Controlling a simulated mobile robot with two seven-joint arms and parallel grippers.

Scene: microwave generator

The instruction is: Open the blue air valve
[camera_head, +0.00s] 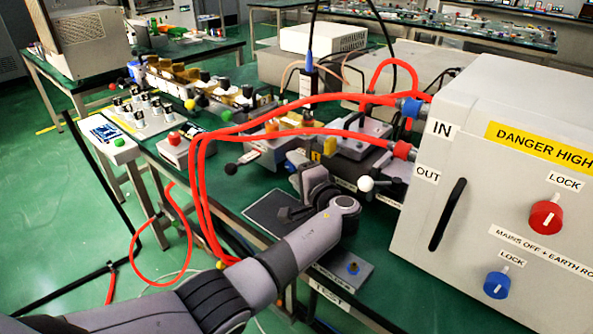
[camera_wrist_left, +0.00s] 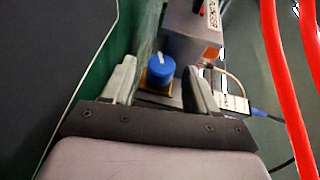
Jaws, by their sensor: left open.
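A blue knob with a pale pointer line on a yellow base, which looks like the air valve (camera_wrist_left: 160,70), is in the left wrist view. It sits between and just beyond the fingertips of my open left gripper (camera_wrist_left: 163,80). I see a gap on its left side; on the right the finger is close, and contact is unclear. In the head view my left gripper (camera_head: 303,172) is over the green bench, left of the generator cabinet (camera_head: 455,165), and mostly hides the valve. My right gripper is out of view.
Red hoses (camera_head: 290,108) loop across the bench to the cabinet's IN and OUT ports. A blue LOCK knob (camera_head: 497,285) and a red LOCK knob (camera_head: 546,217) are on the cabinet front.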

